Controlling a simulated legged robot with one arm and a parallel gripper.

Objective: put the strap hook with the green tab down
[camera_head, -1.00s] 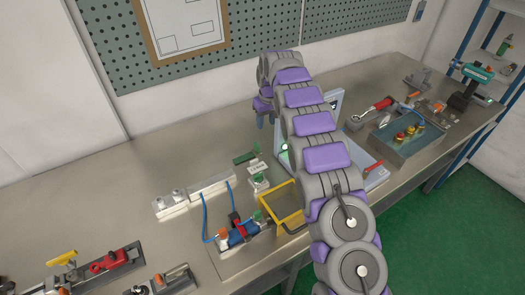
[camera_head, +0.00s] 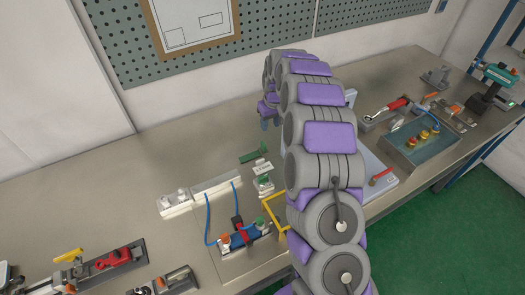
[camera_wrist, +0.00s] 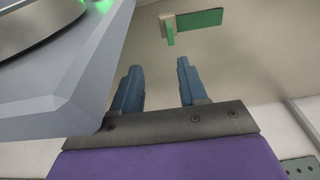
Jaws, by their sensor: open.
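The strap hook with the green tab (camera_wrist: 201,18) lies on the metal bench at the top of the wrist view. It has a flat green strip, a small tan block and a short green piece at its left end. It also shows in the head view as a green shape (camera_head: 253,156) on the bench, left of my arm. My gripper (camera_wrist: 158,68) is open, with nothing between its two blue fingers. The fingertips point toward the hook and are apart from it. In the head view my gripper (camera_head: 269,112) is small and partly hidden by my arm.
A grey machine edge (camera_wrist: 85,85) stands close on the left in the wrist view. A white label (camera_head: 262,168), a white block (camera_head: 174,203) and a fixture with blue cables (camera_head: 240,238) sit near the hook. Bare bench (camera_head: 120,180) lies to the left.

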